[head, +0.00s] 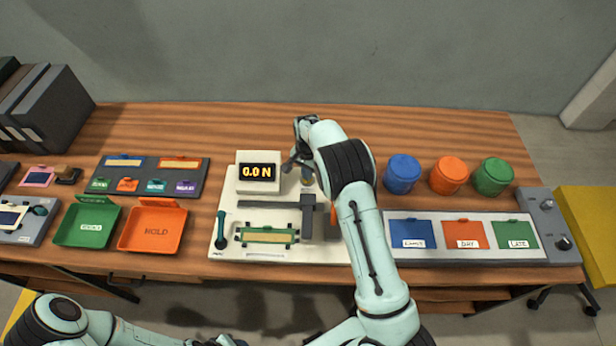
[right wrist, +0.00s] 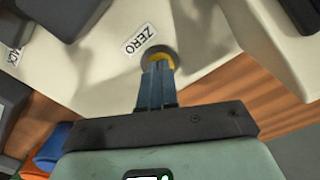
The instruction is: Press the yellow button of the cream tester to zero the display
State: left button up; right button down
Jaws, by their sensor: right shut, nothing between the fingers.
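The cream tester (head: 228,240) stands on the wooden bench at the centre. Its display (head: 259,171) reads 0.0 N in yellow digits. The yellow button (right wrist: 160,57) sits in a dark ring beside a ZERO label (right wrist: 139,39) in the right wrist view. My right gripper (right wrist: 159,66) is shut and empty, its fingertips over the button and covering part of it. They seem to touch it, but I cannot tell whether it is pressed down. In the head view the right gripper (head: 300,170) is beside the display. My left gripper is not clearly in view; only its arm shows at the lower left.
A green tray (head: 88,224) and an orange HOLD tray (head: 154,227) lie left of the tester. Blue (head: 402,174), orange (head: 449,175) and green (head: 493,177) canisters stand at the right, behind a panel with coloured pads (head: 465,257). The bench behind the tester is clear.

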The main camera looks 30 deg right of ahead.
jog(key=shift+f, duration=0.1)
dwell(0.3)
pick_arm(q)
jog(key=shift+t, duration=0.3)
jog(key=w+r+p, duration=0.2)
jog(key=w+r, duration=0.1)
jog(key=shift+w, duration=0.25)
pick_arm(e)
notch_tip(320, 180, up, 10)
dwell(0.4)
dwell(0.3)
